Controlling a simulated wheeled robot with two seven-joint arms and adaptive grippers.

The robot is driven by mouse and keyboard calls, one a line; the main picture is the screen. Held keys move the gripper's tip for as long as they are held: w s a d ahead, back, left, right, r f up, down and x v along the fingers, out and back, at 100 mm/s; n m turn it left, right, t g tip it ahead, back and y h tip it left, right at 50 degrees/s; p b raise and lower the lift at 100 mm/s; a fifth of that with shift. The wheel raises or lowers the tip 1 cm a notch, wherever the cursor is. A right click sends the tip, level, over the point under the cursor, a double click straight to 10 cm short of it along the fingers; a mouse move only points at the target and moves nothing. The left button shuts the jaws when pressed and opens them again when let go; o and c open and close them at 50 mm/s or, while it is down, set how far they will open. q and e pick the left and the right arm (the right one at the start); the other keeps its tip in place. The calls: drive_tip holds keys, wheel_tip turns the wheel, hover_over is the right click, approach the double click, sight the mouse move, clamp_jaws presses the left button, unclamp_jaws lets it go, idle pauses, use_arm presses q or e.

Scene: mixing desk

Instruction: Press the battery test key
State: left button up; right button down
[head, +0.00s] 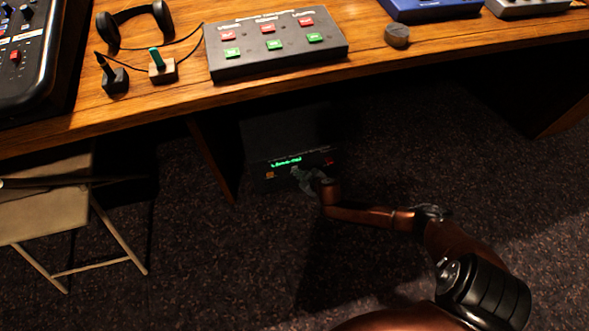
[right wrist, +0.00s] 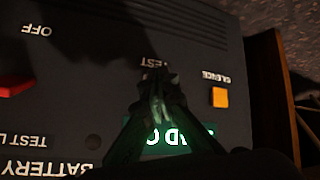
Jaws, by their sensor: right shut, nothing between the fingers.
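A dark box with a battery panel (head: 262,158) stands on the floor under the desk. Its lit green display (head: 287,161) also shows upside down in the right wrist view (right wrist: 200,131), partly covered by my fingers. My right gripper (head: 299,173) is shut and empty in front of the panel. In the right wrist view its fingertips (right wrist: 158,80) are right at the TEST label (right wrist: 154,62). They hide the test key; whether they touch it I cannot tell. My left gripper is out of view.
An orange SILENCE key (right wrist: 220,97) is beside the fingertips, and a red switch (right wrist: 14,85) lies near the OFF label. The wooden desk (head: 170,102) overhangs the box. A folding chair (head: 50,205) stands at left. The carpet in front is clear.

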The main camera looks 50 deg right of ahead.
drive_tip(key=shift+w+d, duration=0.1)
drive_tip(key=shift+w, duration=0.15)
idle(0.4)
drive_tip(key=shift+s, duration=0.1)
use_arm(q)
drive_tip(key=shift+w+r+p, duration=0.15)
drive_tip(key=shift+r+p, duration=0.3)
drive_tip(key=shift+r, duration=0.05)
use_arm(e)
drive_tip(key=shift+s+a, duration=0.4)
drive_tip(key=shift+s, duration=0.2)
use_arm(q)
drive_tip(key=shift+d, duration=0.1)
